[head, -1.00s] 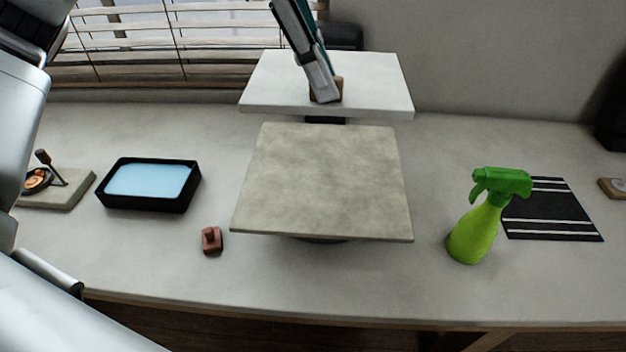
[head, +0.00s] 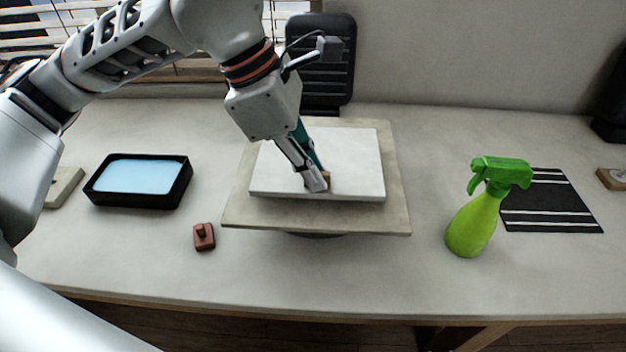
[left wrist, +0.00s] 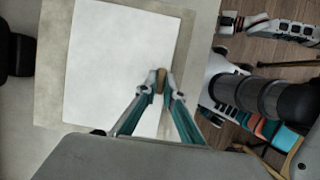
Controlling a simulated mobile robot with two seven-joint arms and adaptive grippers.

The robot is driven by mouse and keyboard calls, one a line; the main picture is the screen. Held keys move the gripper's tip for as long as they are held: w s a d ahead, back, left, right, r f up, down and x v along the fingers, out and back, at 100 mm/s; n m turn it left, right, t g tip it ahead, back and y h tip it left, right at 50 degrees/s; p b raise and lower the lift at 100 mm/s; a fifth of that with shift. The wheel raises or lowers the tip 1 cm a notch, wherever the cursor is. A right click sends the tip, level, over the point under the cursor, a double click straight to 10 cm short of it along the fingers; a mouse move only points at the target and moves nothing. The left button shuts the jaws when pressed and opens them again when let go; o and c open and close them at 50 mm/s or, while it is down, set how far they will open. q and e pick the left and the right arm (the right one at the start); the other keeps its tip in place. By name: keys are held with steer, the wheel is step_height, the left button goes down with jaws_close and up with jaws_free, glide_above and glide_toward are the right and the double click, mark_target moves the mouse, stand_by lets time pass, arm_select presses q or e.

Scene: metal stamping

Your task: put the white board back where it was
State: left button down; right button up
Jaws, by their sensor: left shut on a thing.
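The white board (head: 350,150) is a flat rectangle with a small brown knob (head: 327,179) on its face. My left gripper (head: 316,182) is shut on the knob, which also shows between the fingertips in the left wrist view (left wrist: 160,82). The board lies over the larger beige square slab (head: 320,216), within its outline and a little askew to it. I cannot tell whether the board touches the slab or hangs just above it. In the left wrist view, the board (left wrist: 115,60) leaves a margin of slab (left wrist: 49,80) showing.
A black tray with blue content (head: 140,177) and a small reddish-brown block with a knob (head: 204,238) are left of the slab. A green spray bottle (head: 472,225) and a striped dark mat (head: 550,218) are right. A black ribbed panel (head: 320,70) stands behind.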

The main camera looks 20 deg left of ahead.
arm_select(q)
steer(key=shift+f, duration=1.25)
steer(key=shift+f, duration=0.15)
steer(key=c, duration=2.2)
jaws_free()
steer(key=shift+o, duration=0.2)
steer(key=v, duration=1.2)
